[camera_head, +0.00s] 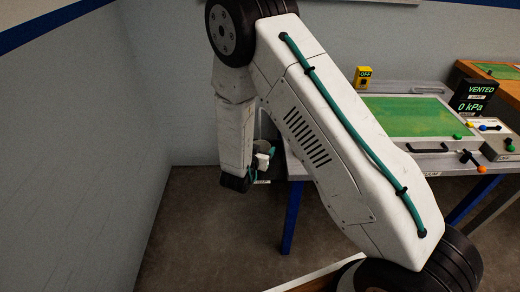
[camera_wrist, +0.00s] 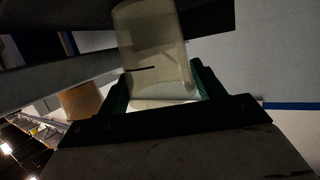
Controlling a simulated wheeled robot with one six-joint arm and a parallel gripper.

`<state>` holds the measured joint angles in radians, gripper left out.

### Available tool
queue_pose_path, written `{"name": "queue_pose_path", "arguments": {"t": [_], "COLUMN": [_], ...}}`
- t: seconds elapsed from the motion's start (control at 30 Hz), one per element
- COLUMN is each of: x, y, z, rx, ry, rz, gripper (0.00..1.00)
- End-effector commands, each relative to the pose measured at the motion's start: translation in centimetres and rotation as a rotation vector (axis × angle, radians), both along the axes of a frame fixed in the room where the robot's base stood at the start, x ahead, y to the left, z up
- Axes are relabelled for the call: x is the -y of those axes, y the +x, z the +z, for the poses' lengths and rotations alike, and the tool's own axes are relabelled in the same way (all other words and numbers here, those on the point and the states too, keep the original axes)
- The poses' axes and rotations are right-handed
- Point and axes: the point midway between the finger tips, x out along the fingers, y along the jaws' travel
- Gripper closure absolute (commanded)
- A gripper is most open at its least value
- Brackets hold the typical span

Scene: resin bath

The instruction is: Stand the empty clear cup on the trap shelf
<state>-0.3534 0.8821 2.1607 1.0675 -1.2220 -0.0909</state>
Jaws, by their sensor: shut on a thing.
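The clear cup (camera_wrist: 152,50) is pale and see-through and fills the space between the two green fingers of my gripper (camera_wrist: 160,80) in the wrist view. It looks empty, with a short dark mark on its wall. In the head view my gripper (camera_head: 268,154) is low beside the left end of the table, and the cup is mostly hidden there. A small pale label (camera_head: 262,182) shows just below my gripper, perhaps on the trap shelf; the shelf itself is hidden by my arm, so I cannot tell the cup's height above it.
The table (camera_head: 296,168) with a green panel (camera_head: 408,116) and blue legs (camera_head: 291,217) stands to the right. A display (camera_head: 474,97) reads VENTED, 0 kPa. A tan rounded object (camera_wrist: 80,101) is left of the fingers in the wrist view. Floor is clear at left.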

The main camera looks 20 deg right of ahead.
Motion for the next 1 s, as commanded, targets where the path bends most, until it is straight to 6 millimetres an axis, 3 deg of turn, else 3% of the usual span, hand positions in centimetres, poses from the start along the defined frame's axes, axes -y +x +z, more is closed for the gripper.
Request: {"name": "queue_pose_path", "arguments": {"t": [0.07, 0.1, 0.17, 0.57, 1.0], "x": [0.0, 0.0, 0.0, -0.4, -5.7], "y": [0.0, 0.0, 0.0, -0.4, -6.9], "z": [-0.3, -0.2, -0.2, 0.3, 2.9], "rx": [-0.001, 0.000, 0.000, 0.000, 0.000], "ry": [-0.001, 0.000, 0.000, 0.000, 0.000], "rz": [0.000, 0.000, 0.000, 0.002, 0.003], "gripper": [0.55, 0.24, 0.10, 0.10, 0.10]}}
